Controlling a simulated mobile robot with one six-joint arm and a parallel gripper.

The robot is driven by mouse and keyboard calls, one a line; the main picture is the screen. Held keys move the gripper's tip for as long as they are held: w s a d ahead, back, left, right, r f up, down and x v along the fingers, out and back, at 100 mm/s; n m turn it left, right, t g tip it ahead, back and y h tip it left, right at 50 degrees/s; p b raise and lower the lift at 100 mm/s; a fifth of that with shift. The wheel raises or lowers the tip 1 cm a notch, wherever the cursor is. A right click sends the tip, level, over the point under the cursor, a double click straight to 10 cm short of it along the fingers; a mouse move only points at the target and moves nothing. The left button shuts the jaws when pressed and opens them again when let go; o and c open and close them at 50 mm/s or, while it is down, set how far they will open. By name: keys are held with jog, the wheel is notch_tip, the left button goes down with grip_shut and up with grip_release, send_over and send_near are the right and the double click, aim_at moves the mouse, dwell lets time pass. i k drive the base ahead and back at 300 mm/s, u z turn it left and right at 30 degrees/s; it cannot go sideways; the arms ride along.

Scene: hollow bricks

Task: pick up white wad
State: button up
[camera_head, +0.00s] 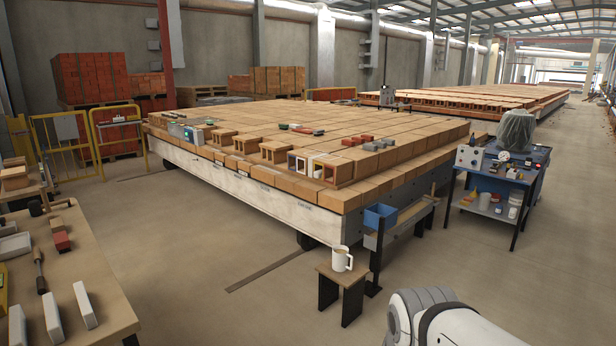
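I cannot make out a white wad for certain in the head view. A pale, white-fronted hollow brick (314,167) stands in the short row at the near edge of the big brick-covered platform (275,207). I cannot tell whether anything white is stuffed inside it. Beside it are another pale-rimmed brick (292,162) and an orange hollow brick (331,173). Part of my white arm shows at the bottom right, well in front of the platform. My gripper is not in view.
A workbench (95,262) with white bars and tools is at left. A blue cart (500,182) stands right.

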aim_at(318, 175)
jog(key=u, duration=0.25)
jog(key=i, duration=0.8)
jog(key=u, duration=0.65)
jog(key=i, duration=3.25)
jog(key=z, duration=0.85)
jog(key=i, duration=1.55)
jog(key=z, duration=0.85)
jog(key=i, duration=0.4)
jog(key=z, duration=0.25)
jog(key=k, duration=0.6)
jog(key=z, duration=0.25)
jog(key=i, duration=0.6)
jog(key=u, duration=0.15)
